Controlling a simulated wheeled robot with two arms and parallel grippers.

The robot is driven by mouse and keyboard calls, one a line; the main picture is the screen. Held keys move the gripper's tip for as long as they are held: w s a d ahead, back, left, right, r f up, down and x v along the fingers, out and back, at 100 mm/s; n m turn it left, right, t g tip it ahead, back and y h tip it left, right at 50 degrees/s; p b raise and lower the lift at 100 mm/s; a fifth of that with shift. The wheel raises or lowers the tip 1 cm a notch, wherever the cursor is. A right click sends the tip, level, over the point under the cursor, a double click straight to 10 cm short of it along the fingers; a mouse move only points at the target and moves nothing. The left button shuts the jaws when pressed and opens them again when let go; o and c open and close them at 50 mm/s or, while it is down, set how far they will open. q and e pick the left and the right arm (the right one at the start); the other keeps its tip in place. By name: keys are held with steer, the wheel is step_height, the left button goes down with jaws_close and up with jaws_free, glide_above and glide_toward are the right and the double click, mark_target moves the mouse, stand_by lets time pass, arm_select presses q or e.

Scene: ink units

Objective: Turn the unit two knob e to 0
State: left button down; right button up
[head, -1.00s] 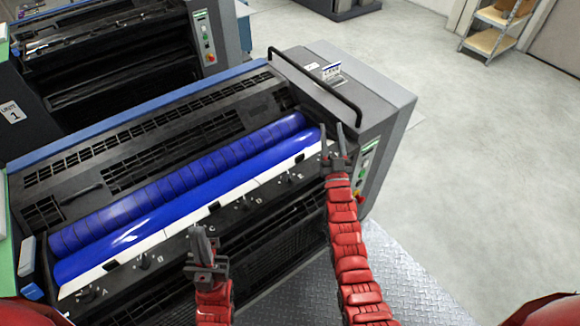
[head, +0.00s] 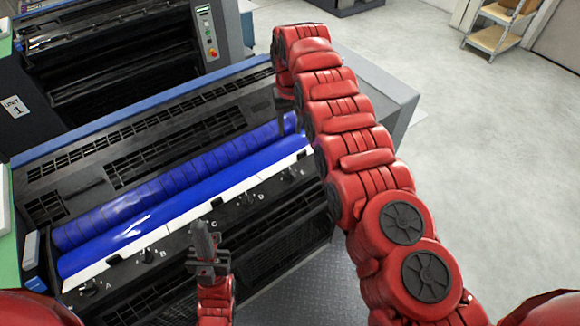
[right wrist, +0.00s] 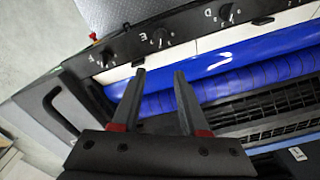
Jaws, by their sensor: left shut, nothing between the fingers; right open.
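Knob e (right wrist: 158,39) is a small black knob beside its white letter E on the dark panel (right wrist: 190,32) in the right wrist view. In the head view it shows small (head: 287,175) near the panel's right end. Its setting is too small to read. My right gripper (right wrist: 159,72) is open and empty, its fingertips apart from knob e and over the white strip and blue roller. In the head view my right arm hides most of this gripper. My left gripper (head: 203,228) is shut and empty, in front of the panel near the letter C.
Knob D (right wrist: 226,13) and knob F (right wrist: 107,58) flank knob e. The blue rollers (head: 170,195) lie behind the panel. Unit 1 (head: 110,60) is at the back left.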

steer(key=s, duration=0.1)
steer(key=b, duration=1.3)
glide_above(290, 170)
step_height(290, 170, down, 12)
steer(key=shift+r, duration=0.1)
steer(key=shift+f+p, duration=0.9)
steer(key=shift+f, duration=1.55)
steer(key=shift+w, duration=0.1)
jaws_close()
